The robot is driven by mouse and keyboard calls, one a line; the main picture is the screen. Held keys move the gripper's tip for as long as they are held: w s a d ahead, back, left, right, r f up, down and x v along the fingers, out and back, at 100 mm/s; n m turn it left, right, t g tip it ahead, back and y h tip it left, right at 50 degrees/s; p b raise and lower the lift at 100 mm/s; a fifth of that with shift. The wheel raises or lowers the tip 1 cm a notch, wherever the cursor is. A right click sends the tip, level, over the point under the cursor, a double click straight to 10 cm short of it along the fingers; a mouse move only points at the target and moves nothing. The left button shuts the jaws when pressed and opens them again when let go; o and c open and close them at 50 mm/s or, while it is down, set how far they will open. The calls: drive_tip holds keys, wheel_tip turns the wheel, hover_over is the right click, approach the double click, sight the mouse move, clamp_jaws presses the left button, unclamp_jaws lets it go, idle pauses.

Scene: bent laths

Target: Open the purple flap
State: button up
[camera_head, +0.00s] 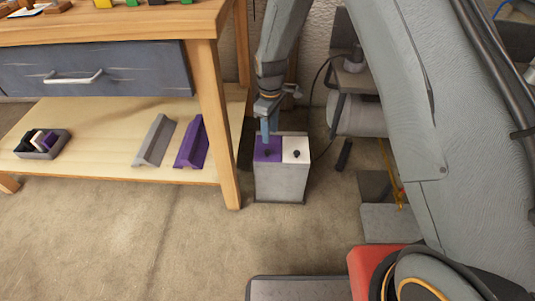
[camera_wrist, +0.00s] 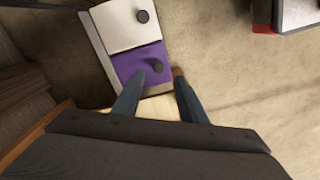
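The purple flap (camera_head: 262,156) lies flat on top of a grey box (camera_head: 281,183), beside a white flap (camera_head: 295,143). Each flap has a small dark knob. My gripper (camera_head: 266,136) points down just above the back part of the purple flap. In the wrist view, the purple flap (camera_wrist: 128,64) and its knob (camera_wrist: 157,66) lie ahead of my gripper (camera_wrist: 159,74). Its two blue fingers are apart with nothing between them. The knob appears level with the gap between the fingertips; I cannot tell whether they touch the flap.
A wooden workbench (camera_head: 208,110) stands left of the box, its leg close by. Its low shelf (camera_head: 90,113) holds a grey lath (camera_head: 155,140), a purple lath (camera_head: 191,145) and a small bin (camera_head: 42,144). Dark equipment stands right of the box. The floor in front is clear.

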sight(268, 151)
drive_tip(key=shift+w+a+f+n, duration=0.15)
drive_tip(key=shift+a+f, duration=0.05)
drive_tip(key=shift+f, duration=0.4)
drive_tip(key=shift+w+a+f+n, duration=0.15)
drive_tip(key=shift+a+f, duration=0.05)
drive_tip(key=shift+f, duration=0.4)
drive_tip(key=shift+f+b, duration=1.05)
drive_tip(key=shift+f, duration=2.55)
drive_tip(key=shift+c, duration=0.5)
clamp_jaws()
